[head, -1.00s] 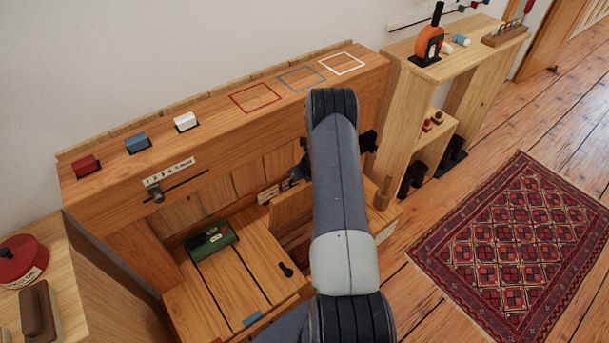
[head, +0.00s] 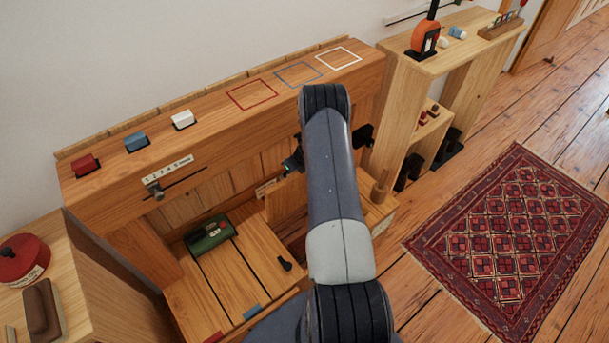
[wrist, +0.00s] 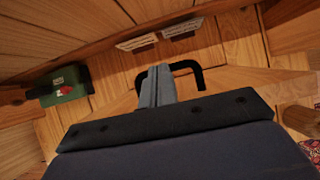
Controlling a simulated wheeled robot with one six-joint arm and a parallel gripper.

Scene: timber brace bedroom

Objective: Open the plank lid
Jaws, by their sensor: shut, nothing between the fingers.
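The plank lid (head: 286,203) stands tilted up in the head view, partly behind my arm, with a dark opening below it. In the wrist view the lid (wrist: 235,83) shows as a pale wooden panel just beyond my gripper. A black U-shaped handle (wrist: 187,66) shows right at the fingertips. My gripper (wrist: 157,83) is shut with nothing between its fingers. Its fingers overlap the handle in the picture; I cannot tell if they touch it.
A green box (head: 209,235) sits on the fixed planks (head: 232,280) left of the opening, with a black latch (head: 285,263) at their edge. The bench's back ledge (head: 215,110) carries small blocks. A shelf unit (head: 398,110) stands right. Open floor and a rug (head: 512,240) lie beyond.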

